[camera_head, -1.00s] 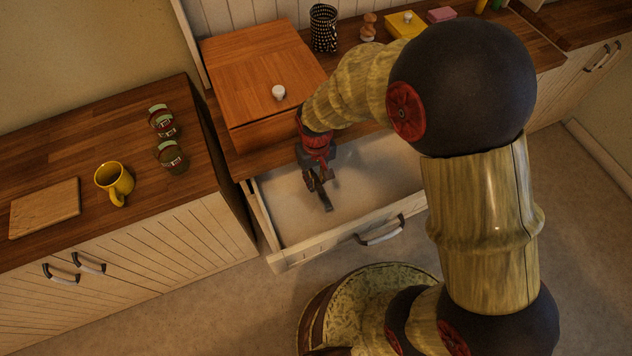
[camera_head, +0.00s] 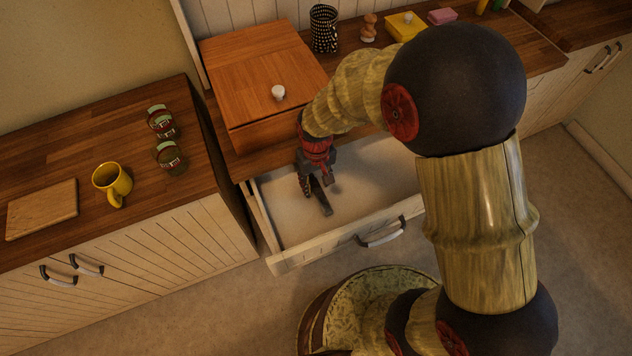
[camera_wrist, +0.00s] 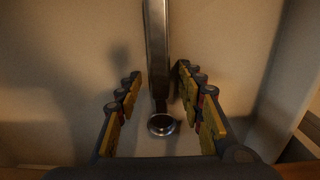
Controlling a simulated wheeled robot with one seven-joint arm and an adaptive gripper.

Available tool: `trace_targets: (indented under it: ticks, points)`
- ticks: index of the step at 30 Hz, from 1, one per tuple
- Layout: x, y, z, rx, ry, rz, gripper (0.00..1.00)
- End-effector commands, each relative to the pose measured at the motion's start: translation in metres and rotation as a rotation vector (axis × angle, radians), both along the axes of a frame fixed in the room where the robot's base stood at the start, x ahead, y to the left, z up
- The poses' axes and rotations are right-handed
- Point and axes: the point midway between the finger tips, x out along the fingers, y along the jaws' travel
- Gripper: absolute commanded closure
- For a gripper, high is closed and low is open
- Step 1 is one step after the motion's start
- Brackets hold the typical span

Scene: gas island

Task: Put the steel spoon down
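The steel spoon (camera_head: 321,198) is a long, narrow, dark metal piece inside the open drawer (camera_head: 370,185). It appears to lie on the drawer's pale floor. In the wrist view the spoon (camera_wrist: 158,50) runs from the top edge down between my fingers, with a rounded end near the palm. My gripper (camera_head: 317,187) points down into the drawer. In the wrist view my gripper (camera_wrist: 160,85) is open, with a gap on both sides of the spoon. The spoon's far end is cut off in the wrist view.
A wooden box (camera_head: 262,70) with a white knob stands on the counter behind the drawer. The left counter holds a yellow mug (camera_head: 112,180), a board (camera_head: 42,209) and two jars (camera_head: 170,157). The drawer's front wall (camera_head: 335,240) and side walls enclose my gripper. The drawer's right part is empty.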

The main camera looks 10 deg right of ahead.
Motion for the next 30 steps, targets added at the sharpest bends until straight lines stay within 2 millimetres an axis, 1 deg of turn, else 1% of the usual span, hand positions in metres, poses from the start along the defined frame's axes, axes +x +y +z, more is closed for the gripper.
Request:
trace_targets:
  ticks: [4, 7, 11, 18, 21, 25, 30]
  points:
    - [0.0, 0.0, 0.002, 0.0, -0.001, 0.0, 0.62]
    - [0.001, 0.0, 0.012, 0.001, -0.003, 0.0, 0.62]
    - [0.001, 0.0, 0.035, 0.001, -0.004, 0.0, 0.62]
    - [0.001, 0.0, 0.085, 0.001, -0.003, 0.0, 0.62]
    - [0.0, 0.0, 0.102, 0.001, -0.002, 0.0, 0.62]
    - [0.0, 0.0, 0.116, 0.0, -0.001, 0.0, 0.62]
    - [0.0, 0.0, 0.123, 0.0, 0.0, 0.0, 0.62]
